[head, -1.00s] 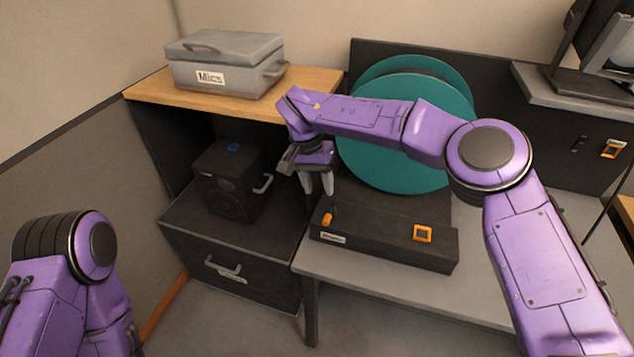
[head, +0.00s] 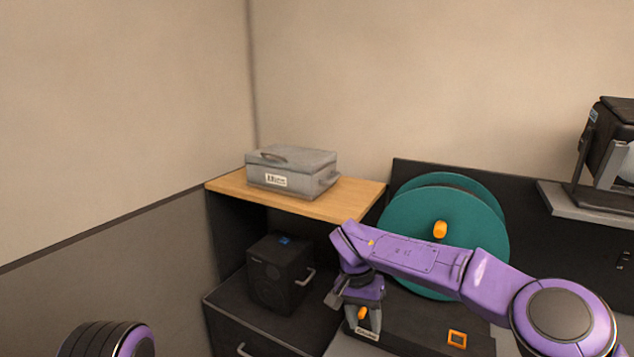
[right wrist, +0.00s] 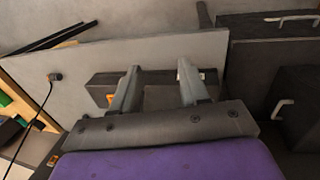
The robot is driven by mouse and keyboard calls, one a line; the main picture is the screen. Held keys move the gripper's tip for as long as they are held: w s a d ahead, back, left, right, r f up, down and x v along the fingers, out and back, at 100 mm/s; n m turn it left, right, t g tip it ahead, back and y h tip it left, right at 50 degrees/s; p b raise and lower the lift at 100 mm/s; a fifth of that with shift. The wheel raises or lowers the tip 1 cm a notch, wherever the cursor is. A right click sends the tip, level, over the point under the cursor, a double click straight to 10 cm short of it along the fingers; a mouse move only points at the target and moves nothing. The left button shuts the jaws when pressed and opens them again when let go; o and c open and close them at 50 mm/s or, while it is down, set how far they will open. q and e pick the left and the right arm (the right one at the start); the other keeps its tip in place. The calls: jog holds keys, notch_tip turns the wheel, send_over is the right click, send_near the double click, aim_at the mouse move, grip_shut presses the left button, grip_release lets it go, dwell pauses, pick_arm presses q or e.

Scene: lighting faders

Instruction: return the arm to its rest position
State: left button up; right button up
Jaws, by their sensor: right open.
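My right arm reaches in from the right in the head view. Its gripper (head: 362,318) points down at the fader box (head: 425,325), a long black box with an orange lever (head: 362,313) at its left end and an orange-framed square switch (head: 457,339) at its right. In the right wrist view my right gripper (right wrist: 160,68) has its two fingers apart with nothing held between them, and the fader box (right wrist: 155,98) lies beyond them. I cannot tell whether the fingers touch the lever. Only a rounded joint of my left arm shows at the bottom left; its gripper is out of view.
A teal reel (head: 415,215) stands behind my right forearm. A grey case (head: 310,165) sits on a wooden shelf (head: 225,184), above a black speaker (head: 272,275) on a dark drawer cabinet. A dark lamp-like device (head: 608,150) is at the right.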

jog(key=s+d+f+m+t+h, duration=0.1)
jog(key=d+f+m+t+h, duration=0.1)
jog(key=f+m+t, duration=0.3)
jog(key=d+f+m+t+h, duration=0.2)
jog(key=d+f+h, duration=0.1)
jog(key=f, duration=0.4)
jog(key=s+d+f+n+t+y+b, duration=0.2)
jog(key=s+d+f, duration=0.1)
jog(key=s+f, duration=0.8)
pick_arm(q)
jog(key=f, duration=0.1)
jog(key=f+b, duration=0.1)
jog(key=f, duration=0.1)
jog(key=f+b, duration=0.1)
jog(key=shift+s+f, duration=0.2)
jog(key=shift+s, duration=0.15)
pick_arm(e)
jog(key=s+d+f+n+g, duration=0.1)
jog(key=s+d+f, duration=0.2)
jog(key=s, duration=0.5)
jog(key=s+d+f+n+g+y, duration=0.1)
jog(key=s+d+f+g, duration=0.1)
jog(key=s+d, duration=0.3)
jog(key=s+d+f+n+g, duration=0.1)
jog(key=s+d+f, duration=0.3)
jog(key=s, duration=0.9)
jog(key=shift+s+n+g+y, duration=0.25)
jog(key=shift+n+g+y, duration=0.05)
jog(key=shift+n, duration=0.1)
